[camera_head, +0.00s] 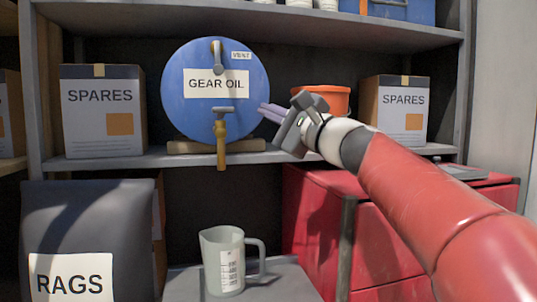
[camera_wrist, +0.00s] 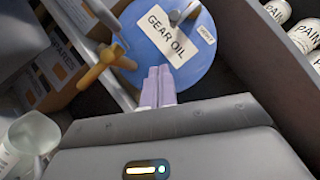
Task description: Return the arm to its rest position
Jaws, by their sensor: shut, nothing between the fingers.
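My gripper (camera_head: 267,112) is in the middle of the head view, in front of the right edge of the blue gear oil drum (camera_head: 180,97). Its purple fingers are together and empty; they also show in the wrist view (camera_wrist: 158,84), pointing at the drum (camera_wrist: 160,52). My red and white arm reaches in from the lower right, and it is extended forward. Whether the fingertips touch the drum cannot be told. The drum's tap, with a yellow-orange handle (camera_head: 221,145), hangs at its front, left of my gripper.
A measuring jug (camera_head: 222,262) stands below the tap. Spares boxes (camera_head: 103,130) (camera_head: 395,118) flank the drum on the shelf (camera_head: 90,160). An orange bucket (camera_head: 333,101) sits behind my gripper. A red cabinet (camera_head: 313,215) is below my arm. A dark rags bag (camera_head: 90,215) stands lower left.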

